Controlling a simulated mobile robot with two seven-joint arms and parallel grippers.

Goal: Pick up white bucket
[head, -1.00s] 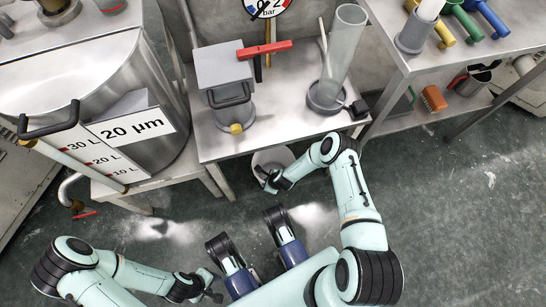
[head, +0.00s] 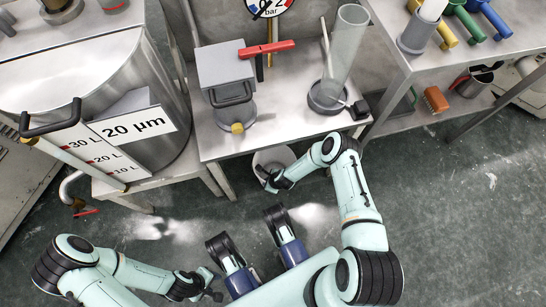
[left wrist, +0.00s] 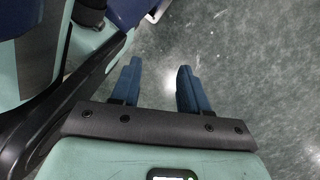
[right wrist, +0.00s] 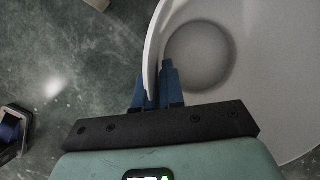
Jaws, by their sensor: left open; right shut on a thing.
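The white bucket (head: 272,160) stands low, under the front edge of the steel table, partly hidden by the table and my right arm. In the right wrist view the bucket (right wrist: 262,85) fills the right side, its inside empty. My right gripper (right wrist: 158,82) is shut on its rim wall, one blue finger outside and one inside. In the head view my right gripper (head: 268,182) is at the bucket's near side. My left gripper (head: 215,284) is low at the left, away from the bucket. In the left wrist view its blue fingers (left wrist: 158,82) are apart and empty over the floor.
The steel table (head: 270,143) overhangs the bucket and carries a grey block and a clear tube (head: 343,55). A large steel tank (head: 110,80) stands at the left. A second table (head: 455,45) is at the right. The green floor at the right is clear.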

